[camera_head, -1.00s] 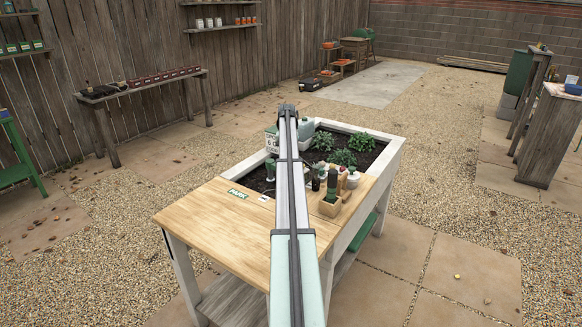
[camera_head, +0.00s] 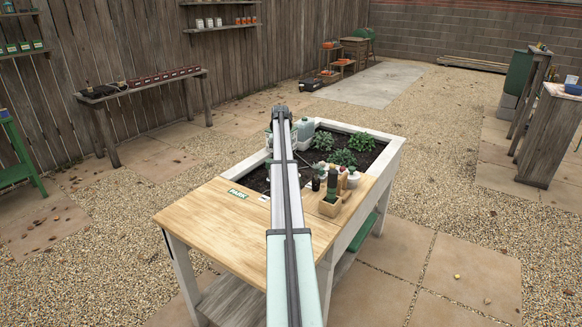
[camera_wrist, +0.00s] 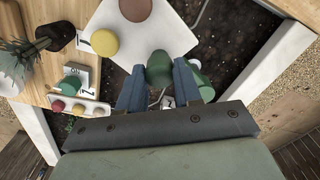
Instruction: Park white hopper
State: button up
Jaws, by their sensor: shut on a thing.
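In the wrist view, my gripper (camera_wrist: 159,66) has its two blue fingers on either side of a green rounded knob (camera_wrist: 158,68) and is shut on it. The knob sits at the near edge of a white panel (camera_wrist: 180,28), which also carries a yellow knob (camera_wrist: 103,40) and a brown one (camera_wrist: 135,8). This may be the white hopper; its body below is hidden. In the head view, a white box (camera_head: 269,143) shows partly behind my arm at the bed's far left.
Dark soil with leafy plants (camera_head: 342,157) fills the bed right of my arm. A pale jug (camera_head: 304,130) stands near the arm's end. The top's left part is clear.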

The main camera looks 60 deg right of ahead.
jog(key=shift+a, duration=0.2)
jog(key=shift+w+a, duration=0.45)
jog(key=shift+a, duration=0.2)
jog(key=shift+w+a, duration=0.1)
jog(key=shift+w, duration=0.05)
jog(key=shift+w+a, duration=0.5)
jog(key=shift+a, duration=0.1)
jog(key=shift+w+a, duration=0.1)
jog(key=shift+w+a, duration=0.5)
jog(key=shift+w, duration=0.1)
